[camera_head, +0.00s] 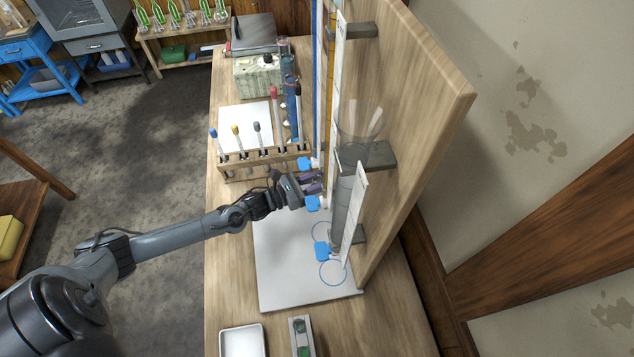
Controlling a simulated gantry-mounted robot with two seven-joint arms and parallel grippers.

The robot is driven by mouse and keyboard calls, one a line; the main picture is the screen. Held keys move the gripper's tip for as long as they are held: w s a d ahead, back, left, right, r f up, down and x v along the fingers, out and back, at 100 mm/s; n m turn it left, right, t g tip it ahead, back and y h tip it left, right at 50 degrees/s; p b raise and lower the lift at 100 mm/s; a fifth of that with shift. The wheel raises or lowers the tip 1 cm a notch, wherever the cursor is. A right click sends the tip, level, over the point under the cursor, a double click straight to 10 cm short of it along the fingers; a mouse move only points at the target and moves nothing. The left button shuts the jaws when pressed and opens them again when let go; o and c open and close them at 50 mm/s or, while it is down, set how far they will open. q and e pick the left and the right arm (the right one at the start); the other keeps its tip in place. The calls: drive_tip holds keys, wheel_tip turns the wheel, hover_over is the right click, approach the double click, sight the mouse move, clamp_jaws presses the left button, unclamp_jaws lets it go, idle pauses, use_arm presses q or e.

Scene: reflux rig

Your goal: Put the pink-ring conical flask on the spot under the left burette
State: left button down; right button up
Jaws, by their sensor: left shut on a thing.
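My left gripper (312,184) reaches in from the left, low beside the burette board, and is shut. What it holds looks to be the pink-ring conical flask; it is too small and too hidden to make out its shape or ring. The blue-filled burette (318,90) is the farthest of the row, with a blue tap (306,164) close to the gripper. An orange-filled burette (331,70) and a grey one (341,205) stand nearer. Blue circles (332,285) mark spots on the white base (285,270); the spot by the gripper is hidden. My right gripper is out of view.
A wooden rack (262,156) of capped tubes stands just beyond the gripper. The upright wooden board (415,110) with its clamps closes off the right side. A white tray (242,341) lies at the near edge. The left part of the white base is clear.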

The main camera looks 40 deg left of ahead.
use_arm(q)
drive_tip(key=shift+f, duration=0.45)
drive_tip(key=shift+f, duration=0.15)
drive_tip(key=c, duration=0.8)
unclamp_jaws()
